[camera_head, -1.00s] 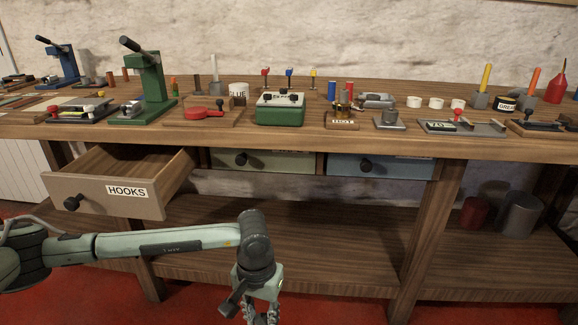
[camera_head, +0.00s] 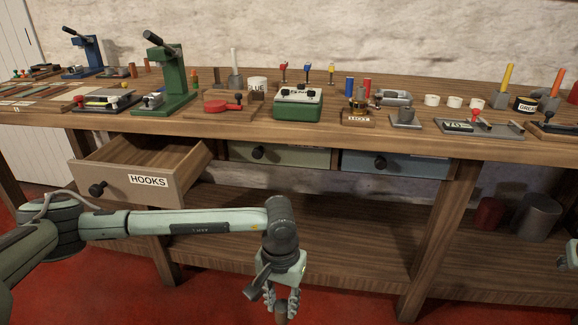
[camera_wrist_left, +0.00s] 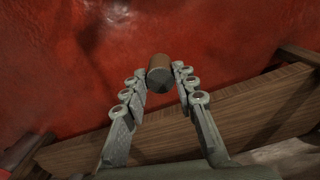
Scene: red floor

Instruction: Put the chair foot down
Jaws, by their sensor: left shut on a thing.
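My left gripper (camera_head: 281,300) points down in front of the workbench, over the red floor. In the left wrist view the left gripper (camera_wrist_left: 158,92) is shut on the chair foot (camera_wrist_left: 159,68), a short brown wooden cylinder with a darker end face. The chair foot (camera_head: 281,312) also shows as a small brown piece between the fingertips at the lower edge of the head view. It is held in the air, below the height of the bench top.
The bench top (camera_head: 330,126) is crowded with tools, including a green press (camera_head: 172,80) and a green box (camera_head: 297,104). The HOOKS drawer (camera_head: 140,180) stands open. The lower shelf (camera_head: 350,245) is mostly clear, with red and grey cylinders (camera_head: 536,218) at right.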

